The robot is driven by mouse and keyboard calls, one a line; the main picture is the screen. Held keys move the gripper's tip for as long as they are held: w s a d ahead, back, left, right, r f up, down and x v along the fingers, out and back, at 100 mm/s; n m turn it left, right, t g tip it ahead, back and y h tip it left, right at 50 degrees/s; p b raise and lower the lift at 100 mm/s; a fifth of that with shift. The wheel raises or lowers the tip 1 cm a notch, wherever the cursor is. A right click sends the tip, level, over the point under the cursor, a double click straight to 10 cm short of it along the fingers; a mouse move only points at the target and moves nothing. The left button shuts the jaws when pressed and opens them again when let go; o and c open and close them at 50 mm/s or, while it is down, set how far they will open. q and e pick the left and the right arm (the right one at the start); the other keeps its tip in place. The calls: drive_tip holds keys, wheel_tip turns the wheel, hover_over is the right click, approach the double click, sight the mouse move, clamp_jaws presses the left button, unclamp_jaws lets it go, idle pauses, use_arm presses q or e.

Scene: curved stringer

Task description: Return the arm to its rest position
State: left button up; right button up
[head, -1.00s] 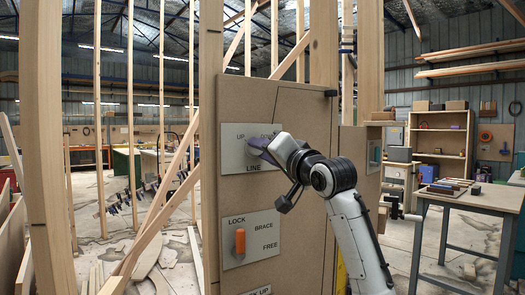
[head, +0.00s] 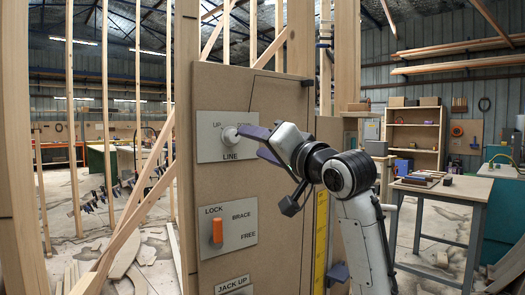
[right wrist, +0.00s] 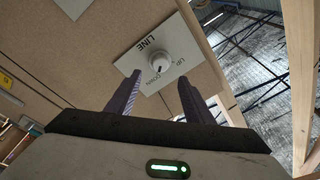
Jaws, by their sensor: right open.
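My right gripper (head: 257,144) is open and empty, its two purple fingers pointing at the wooden panel (head: 270,215). The white round LINE knob (head: 230,136) on its grey plate is just left of the fingertips in the head view and shows free of them. In the right wrist view the knob (right wrist: 159,64) shows ahead between the two fingertips (right wrist: 159,78), apart from both. My right arm (head: 362,235) is bent and raised in front of the panel's right side. My left gripper is in neither view now.
Below the knob is an orange LOCK/BRACE/FREE lever (head: 217,231), and a JACK UP plate (head: 234,285) lower down. A timber post (head: 188,150) stands at the panel's left. A workbench (head: 442,190) stands at right, with open floor before it.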

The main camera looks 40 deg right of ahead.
drive_tip(key=shift+s+a+f, duration=0.1)
drive_tip(key=shift+s, duration=0.95)
